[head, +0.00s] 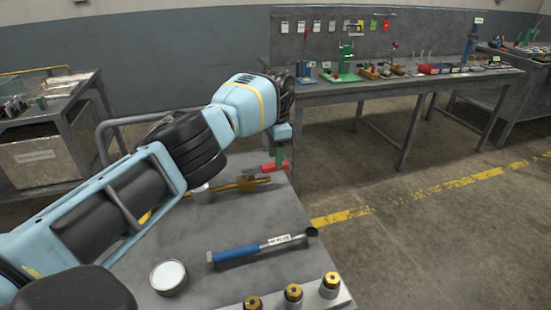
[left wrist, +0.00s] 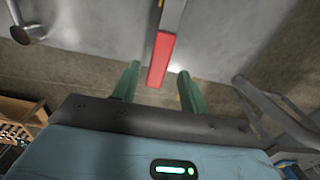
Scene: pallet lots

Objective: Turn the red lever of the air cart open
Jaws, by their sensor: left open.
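The red lever (head: 275,167) sits on a brass valve (head: 247,185) lying along the far part of the grey cart top (head: 215,215). In the left wrist view the red lever (left wrist: 160,58) points toward me, its end between two green fingers. My left gripper (head: 279,154) reaches in from the left and is just above the lever in the head view. In the left wrist view my left gripper (left wrist: 159,72) is open, with a gap on both sides of the lever. Part of the valve is hidden behind my arm. My right gripper is not in view.
On the cart lie a blue-handled tool (head: 240,253), a round white-topped can (head: 168,276) and brass-topped fittings (head: 293,293) at the front edge. A workbench (head: 400,84) with tools stands behind, and another cart (head: 50,150) at the left. The floor at right is clear.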

